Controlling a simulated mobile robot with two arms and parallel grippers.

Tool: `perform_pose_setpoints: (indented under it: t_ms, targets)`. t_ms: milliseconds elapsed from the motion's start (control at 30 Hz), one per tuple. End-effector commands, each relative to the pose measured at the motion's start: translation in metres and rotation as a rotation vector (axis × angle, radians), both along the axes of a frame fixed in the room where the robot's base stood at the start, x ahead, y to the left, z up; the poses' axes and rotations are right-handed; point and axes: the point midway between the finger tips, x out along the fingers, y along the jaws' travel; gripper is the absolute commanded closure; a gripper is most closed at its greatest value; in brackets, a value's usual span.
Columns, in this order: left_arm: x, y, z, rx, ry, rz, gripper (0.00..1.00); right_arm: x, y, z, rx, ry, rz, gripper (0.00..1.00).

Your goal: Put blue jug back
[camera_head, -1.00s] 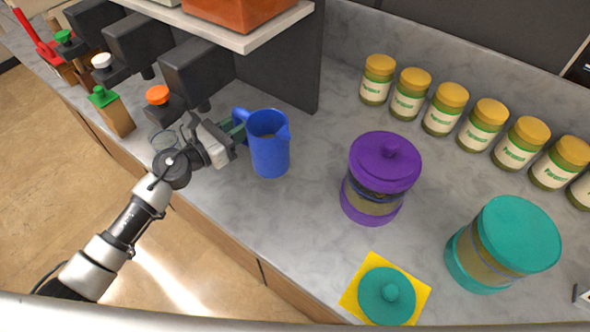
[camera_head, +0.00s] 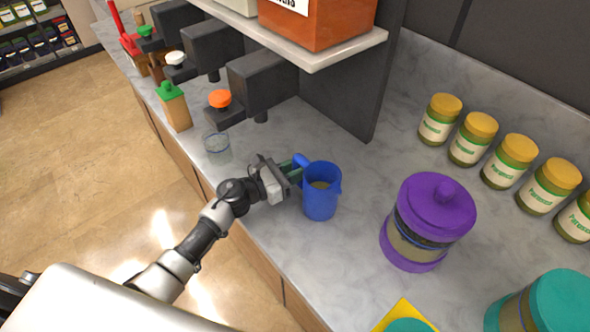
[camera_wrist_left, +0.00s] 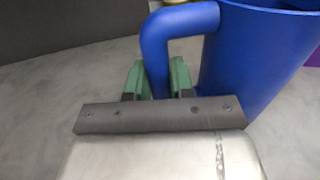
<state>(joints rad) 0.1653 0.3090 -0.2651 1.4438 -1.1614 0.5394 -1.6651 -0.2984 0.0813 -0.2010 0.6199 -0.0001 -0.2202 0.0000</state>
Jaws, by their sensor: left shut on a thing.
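The blue jug (camera_head: 321,198) stands upright on or just above the grey marble counter in the head view; I cannot tell whether its base touches. Its handle points left, toward my left gripper (camera_head: 299,170). My left gripper is shut on the jug's handle. In the left wrist view the green fingertips (camera_wrist_left: 158,82) sit on both sides of the handle's lower part, and the blue jug (camera_wrist_left: 255,55) fills the upper right. The jug holds something brownish inside. My right gripper is not in view.
A clear glass (camera_head: 217,148) stands left of the jug, near dispensers with an orange knob (camera_head: 220,98). A purple-lidded canister (camera_head: 428,222) stands to the right, with a teal canister (camera_head: 545,305) beyond. Yellow-lidded jars (camera_head: 480,138) line the back. Counter around the jug is clear.

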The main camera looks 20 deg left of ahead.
Motion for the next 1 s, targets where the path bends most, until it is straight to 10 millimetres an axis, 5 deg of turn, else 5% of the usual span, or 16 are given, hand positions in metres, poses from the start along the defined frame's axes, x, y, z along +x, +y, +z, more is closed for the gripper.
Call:
perform_pose_setpoints:
  t_ms: [267, 300, 467, 800, 1000]
  targets:
    - [0.001, 0.0, 0.0, -0.003, -0.002, 0.0, 1.0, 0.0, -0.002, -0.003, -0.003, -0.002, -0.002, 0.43]
    - [0.0, 0.0, -0.002, 0.0, 0.0, 0.0, 0.74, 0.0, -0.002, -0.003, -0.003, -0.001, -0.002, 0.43]
    - [0.0, 0.0, -0.001, 0.0, 0.0, 0.0, 0.52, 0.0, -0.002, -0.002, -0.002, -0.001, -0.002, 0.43]
    - [0.0, 0.0, 0.004, 0.0, 0.0, 0.0, 0.52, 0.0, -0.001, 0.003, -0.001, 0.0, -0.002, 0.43]
    - [-0.026, 0.023, -0.003, 0.004, 0.001, -0.001, 0.52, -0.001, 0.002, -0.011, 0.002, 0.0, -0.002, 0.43]
